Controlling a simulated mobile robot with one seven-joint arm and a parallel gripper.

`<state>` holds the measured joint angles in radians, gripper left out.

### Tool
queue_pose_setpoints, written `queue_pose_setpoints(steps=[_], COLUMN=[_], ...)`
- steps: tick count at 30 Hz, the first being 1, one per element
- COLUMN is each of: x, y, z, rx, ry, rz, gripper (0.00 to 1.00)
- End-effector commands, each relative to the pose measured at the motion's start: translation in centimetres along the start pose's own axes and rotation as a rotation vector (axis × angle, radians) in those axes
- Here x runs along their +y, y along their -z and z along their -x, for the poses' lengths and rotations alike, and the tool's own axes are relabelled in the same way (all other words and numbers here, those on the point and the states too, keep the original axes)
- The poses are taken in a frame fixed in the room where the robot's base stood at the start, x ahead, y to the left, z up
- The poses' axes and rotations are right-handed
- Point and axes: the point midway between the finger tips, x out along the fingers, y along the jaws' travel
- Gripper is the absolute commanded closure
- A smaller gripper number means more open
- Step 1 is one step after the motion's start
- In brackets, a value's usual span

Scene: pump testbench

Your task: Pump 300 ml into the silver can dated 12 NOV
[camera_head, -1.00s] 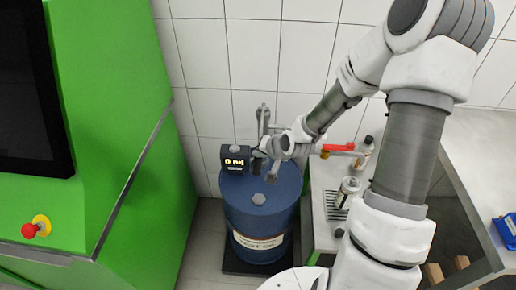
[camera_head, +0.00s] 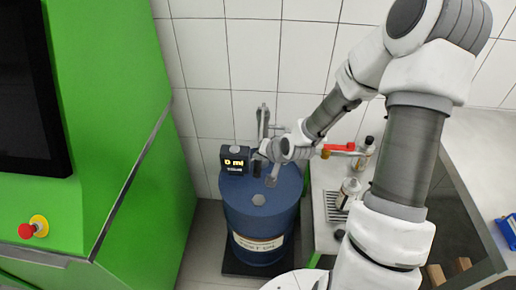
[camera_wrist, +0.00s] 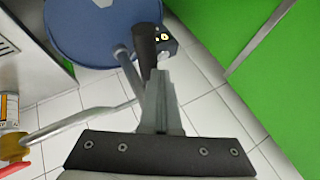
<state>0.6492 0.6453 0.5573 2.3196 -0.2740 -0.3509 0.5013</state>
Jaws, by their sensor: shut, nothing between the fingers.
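The blue drum (camera_head: 262,215) stands on the floor, with a pump on top and a display (camera_head: 234,159) that reads 0 ml. My gripper (camera_head: 264,168) is shut and empty beside the pump, right of the display. In the wrist view its fingers (camera_wrist: 160,85) point at a dark upright grip (camera_wrist: 145,42); I cannot tell whether they touch it. A silver can (camera_head: 348,194) stands on a drip grate right of the drum, and a second container (camera_head: 364,154) stands farther back. A labelled container (camera_wrist: 9,108) shows at the wrist view's left edge. No date is legible.
A red valve handle (camera_head: 340,147) sits on the outlet pipe, which ends in a brass tip (camera_wrist: 14,147). A green cabinet (camera_head: 125,150) with a red stop button (camera_head: 27,231) is on the left. A tiled wall is close behind the drum. A blue object lies on the right bench.

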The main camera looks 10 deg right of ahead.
Motion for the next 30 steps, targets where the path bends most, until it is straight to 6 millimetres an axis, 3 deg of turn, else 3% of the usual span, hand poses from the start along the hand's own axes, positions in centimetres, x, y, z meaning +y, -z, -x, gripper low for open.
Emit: queue_pose_setpoints(steps=[30], x=[0.72], y=[-0.8], z=[-0.91], rx=[-0.004], ry=[-0.002], rz=[-0.001], gripper=[1.0])
